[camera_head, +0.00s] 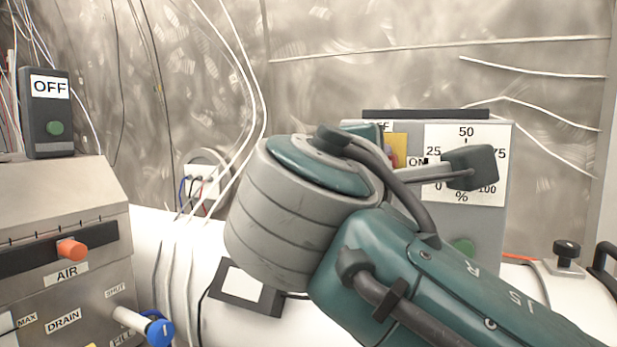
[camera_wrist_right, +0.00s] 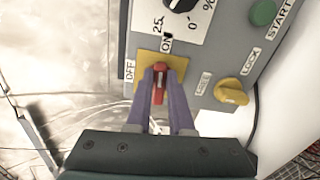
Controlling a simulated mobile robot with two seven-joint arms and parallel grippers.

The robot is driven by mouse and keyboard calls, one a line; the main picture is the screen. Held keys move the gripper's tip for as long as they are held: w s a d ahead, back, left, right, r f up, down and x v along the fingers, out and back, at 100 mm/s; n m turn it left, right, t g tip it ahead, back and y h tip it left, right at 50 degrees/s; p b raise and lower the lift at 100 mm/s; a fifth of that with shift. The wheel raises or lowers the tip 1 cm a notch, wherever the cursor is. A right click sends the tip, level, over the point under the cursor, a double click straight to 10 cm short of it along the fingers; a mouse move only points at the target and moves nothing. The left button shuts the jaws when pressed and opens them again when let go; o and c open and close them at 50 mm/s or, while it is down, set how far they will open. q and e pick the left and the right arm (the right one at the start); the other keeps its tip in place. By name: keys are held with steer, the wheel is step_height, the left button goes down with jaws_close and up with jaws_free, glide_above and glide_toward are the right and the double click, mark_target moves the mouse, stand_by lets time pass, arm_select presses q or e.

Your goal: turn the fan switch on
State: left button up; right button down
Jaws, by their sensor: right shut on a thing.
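The fan switch, a red lever (camera_wrist_right: 160,72) on a yellow plate (camera_wrist_right: 147,62), is on a grey control box (camera_head: 496,220). In the right wrist view an OFF label is at the plate's left and an ON label above it. My right gripper (camera_wrist_right: 163,82) is shut on the red lever, one finger on each side. The lever's exact angle is hard to tell. In the head view my right arm covers most of the plate, and only a yellow strip (camera_head: 399,150) shows. My left gripper is not in view.
The box also carries a percent dial (camera_wrist_right: 180,3), a green START button (camera_wrist_right: 263,12) and a yellow LOCK knob (camera_wrist_right: 232,91). At left stand a grey box labelled OFF (camera_head: 49,88) and a panel with an orange AIR knob (camera_head: 71,250) and a blue-ended valve (camera_head: 158,331). Loose cables hang behind.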

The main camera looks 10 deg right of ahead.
steer(key=shift+f+m+b, duration=0.1)
steer(key=shift+m+b, duration=0.3)
steer(key=shift+m, duration=0.2)
steer(key=c, duration=0.8)
jaws_free()
steer(key=p+v, duration=0.2)
steer(key=v, duration=0.8)
